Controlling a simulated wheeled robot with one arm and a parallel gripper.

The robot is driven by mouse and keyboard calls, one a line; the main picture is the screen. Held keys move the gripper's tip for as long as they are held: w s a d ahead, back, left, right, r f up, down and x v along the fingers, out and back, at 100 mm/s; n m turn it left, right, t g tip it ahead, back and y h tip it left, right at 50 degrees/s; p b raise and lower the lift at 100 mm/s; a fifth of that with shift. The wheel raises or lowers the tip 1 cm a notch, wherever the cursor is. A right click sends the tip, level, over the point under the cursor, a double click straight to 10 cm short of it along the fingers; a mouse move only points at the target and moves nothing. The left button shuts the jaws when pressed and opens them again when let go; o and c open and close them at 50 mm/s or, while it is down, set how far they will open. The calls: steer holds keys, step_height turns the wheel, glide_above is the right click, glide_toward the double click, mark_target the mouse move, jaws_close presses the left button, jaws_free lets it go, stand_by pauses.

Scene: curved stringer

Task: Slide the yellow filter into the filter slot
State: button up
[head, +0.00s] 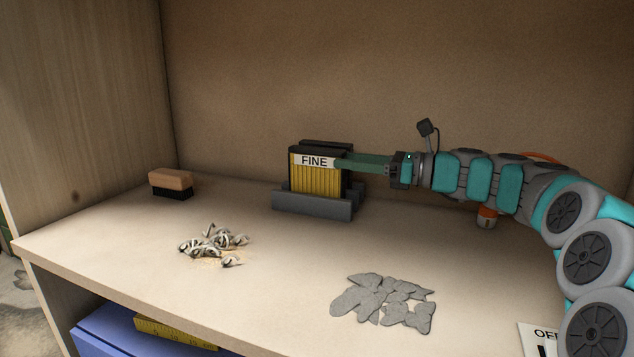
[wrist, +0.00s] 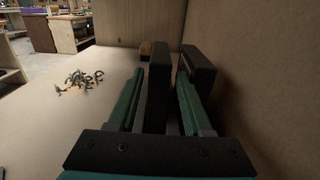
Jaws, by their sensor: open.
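The yellow filter (head: 315,180), with a dark frame and a "FINE" label, stands upright in the head view, its lower part behind the front wall of the grey filter slot (head: 310,205). A dark upright panel (head: 328,144) rises just behind it. My gripper (head: 346,161) reaches in from the right, its green fingers at the filter's right upper edge. In the wrist view one dark slab, seemingly the filter's edge (wrist: 158,85), stands between the open fingers; a second dark slab (wrist: 198,68) is beyond the right finger. Whether the filter is fully seated is hidden.
A wooden brush (head: 171,184) lies at the back left. Curled shavings (head: 212,241) and flat grey flakes (head: 383,298) lie on the bench in front. An orange-and-grey item (head: 487,217) is under my arm. The back wall is close behind the slot.

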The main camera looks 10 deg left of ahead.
mark_target(317, 156)
steer(key=shift+w+a+r, duration=0.1)
steer(key=shift+w+a, duration=0.05)
steer(key=shift+a, duration=1.1)
steer(key=shift+w+a+f, duration=0.1)
steer(key=shift+w+a, duration=0.1)
steer(key=shift+a, duration=1.1)
steer(key=shift+w+a+r, duration=0.1)
steer(key=shift+w+a, duration=0.05)
steer(key=shift+a, duration=1.1)
jaws_close()
